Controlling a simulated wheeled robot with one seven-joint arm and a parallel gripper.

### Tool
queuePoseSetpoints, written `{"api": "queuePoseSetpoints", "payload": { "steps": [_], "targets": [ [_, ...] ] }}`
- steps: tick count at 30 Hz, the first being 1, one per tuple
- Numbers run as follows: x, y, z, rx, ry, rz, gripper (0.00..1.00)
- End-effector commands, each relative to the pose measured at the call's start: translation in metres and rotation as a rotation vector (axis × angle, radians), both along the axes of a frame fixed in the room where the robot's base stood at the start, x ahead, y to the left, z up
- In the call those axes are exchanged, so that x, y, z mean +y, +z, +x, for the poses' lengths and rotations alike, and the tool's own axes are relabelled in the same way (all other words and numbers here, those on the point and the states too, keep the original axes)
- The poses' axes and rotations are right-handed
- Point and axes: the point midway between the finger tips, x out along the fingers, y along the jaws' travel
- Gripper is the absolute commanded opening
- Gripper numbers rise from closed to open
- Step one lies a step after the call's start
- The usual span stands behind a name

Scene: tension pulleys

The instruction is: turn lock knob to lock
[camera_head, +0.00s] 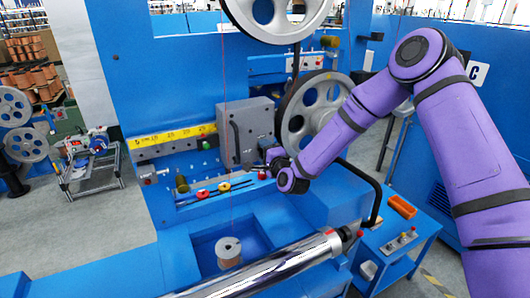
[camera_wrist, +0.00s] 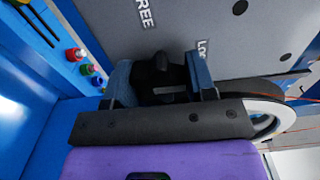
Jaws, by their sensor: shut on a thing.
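The black lock knob (camera_wrist: 161,72) sits on a grey panel (camera_wrist: 225,35) in the wrist view, with white lettering reading "FREE" above it and "LO…" to its right. The second word is partly hidden by a finger. My gripper (camera_wrist: 160,80) has one finger on each side of the knob and is shut on it. The knob's lower part is hidden by the gripper body. In the head view, my gripper (camera_head: 272,158) is at the lower right of the grey box (camera_head: 245,132) on the blue machine. The knob cannot be made out there.
A large spoked pulley (camera_head: 310,112) stands close to the right of the grey box, behind my arm. A thin wire (camera_head: 226,90) runs down to a spool (camera_head: 229,252). A chrome roller (camera_head: 270,270) crosses the front. Coloured buttons (camera_wrist: 85,69) lie left of my gripper.

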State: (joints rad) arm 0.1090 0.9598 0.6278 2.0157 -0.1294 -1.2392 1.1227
Motion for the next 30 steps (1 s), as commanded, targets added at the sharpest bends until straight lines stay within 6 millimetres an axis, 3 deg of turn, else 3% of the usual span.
{"api": "queuePoseSetpoints", "payload": {
  "steps": [1,2,5,17,30],
  "targets": [
    [0.000,-0.003,-0.002,0.009,0.003,-0.002,0.27],
    [0.000,-0.004,-0.002,0.009,0.003,-0.002,0.55],
    [0.000,-0.003,-0.002,0.007,0.002,-0.002,0.75],
    [-0.004,-0.002,-0.009,0.005,0.001,-0.002,0.75],
    [-0.035,-0.002,-0.078,0.006,0.001,-0.002,0.75]
  ]
}}
